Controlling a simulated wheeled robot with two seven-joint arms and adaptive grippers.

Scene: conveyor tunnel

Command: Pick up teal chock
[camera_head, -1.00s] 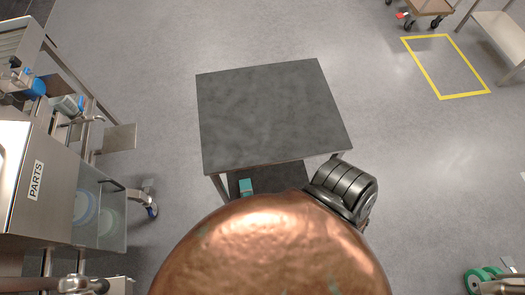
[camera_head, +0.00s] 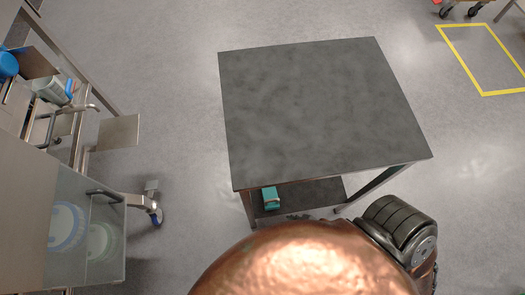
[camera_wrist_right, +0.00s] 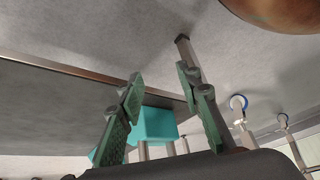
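The teal chock (camera_head: 271,199) is a small block on the lower shelf (camera_head: 320,193) of a dark-topped table, near the shelf's left end. In the right wrist view a teal block (camera_wrist_right: 156,124) shows behind and between the fingers, partly covered by the left one. My right gripper (camera_wrist_right: 162,84) is open, its two green-padded fingers spread apart with nothing held. I cannot tell how far the chock is from the fingers. In the head view a copper dome hides most of my right arm. My left gripper is in neither current view.
The table's dark top (camera_head: 315,105) is bare and overhangs the shelf. A steel cabinet with a clear bin (camera_head: 88,240) and a caster leg (camera_head: 150,205) stands at left. A yellow floor rectangle (camera_head: 488,60) lies at upper right. Floor around the table is mostly clear.

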